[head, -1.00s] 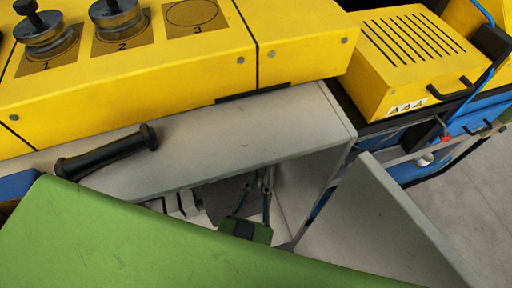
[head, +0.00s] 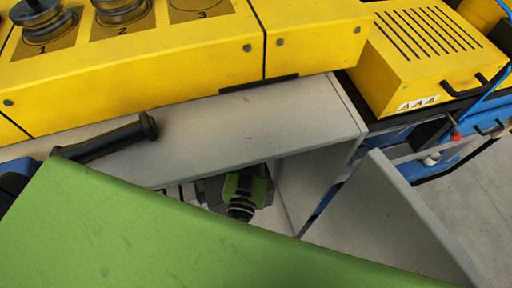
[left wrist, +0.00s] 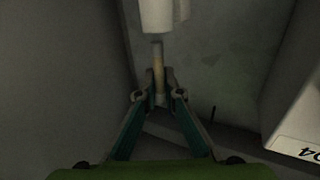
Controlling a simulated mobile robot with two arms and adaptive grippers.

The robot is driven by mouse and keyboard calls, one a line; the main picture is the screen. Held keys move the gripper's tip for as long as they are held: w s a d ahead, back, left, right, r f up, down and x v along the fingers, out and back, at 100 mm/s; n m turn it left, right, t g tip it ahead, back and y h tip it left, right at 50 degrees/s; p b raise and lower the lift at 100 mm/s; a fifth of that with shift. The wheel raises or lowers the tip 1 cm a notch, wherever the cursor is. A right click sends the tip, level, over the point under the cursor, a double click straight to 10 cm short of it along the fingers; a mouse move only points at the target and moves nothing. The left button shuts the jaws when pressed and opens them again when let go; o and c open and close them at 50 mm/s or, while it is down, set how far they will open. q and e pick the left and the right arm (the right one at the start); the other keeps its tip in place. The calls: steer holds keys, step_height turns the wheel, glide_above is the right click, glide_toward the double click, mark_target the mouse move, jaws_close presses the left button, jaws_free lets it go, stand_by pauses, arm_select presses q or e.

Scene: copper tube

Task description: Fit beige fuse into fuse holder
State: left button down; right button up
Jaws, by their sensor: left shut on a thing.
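The beige fuse (left wrist: 158,72) stands lengthwise between my left gripper's fingertips (left wrist: 158,92) in the left wrist view, with a greyish cap at its far end. My left gripper is shut on it. A white cylindrical part (left wrist: 160,15), possibly the fuse holder, lies just beyond that end. My right gripper is not in view.
The grey cabinet top (head: 240,125) is above my gripper, and an open door (head: 395,225) stands at the right. A black handle-like bar (head: 105,138) lies on the top. A yellow unit (head: 190,65) stands behind. A white labelled block (left wrist: 300,130) is at the wrist view's right.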

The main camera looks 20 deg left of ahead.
arm_select(q)
steer(key=shift+w+a+f, duration=0.1)
steer(key=shift+w+f, duration=0.3)
steer(key=shift+f, duration=0.15)
steer(key=f, duration=0.1)
steer(key=f+b, duration=0.1)
steer(key=shift+w+f, duration=0.2)
steer(key=shift+f, duration=0.15)
steer(key=shift+a+f, duration=0.15)
steer(key=shift+f, duration=0.25)
steer(key=shift+f, duration=0.15)
steer(key=c, duration=2.2)
jaws_free()
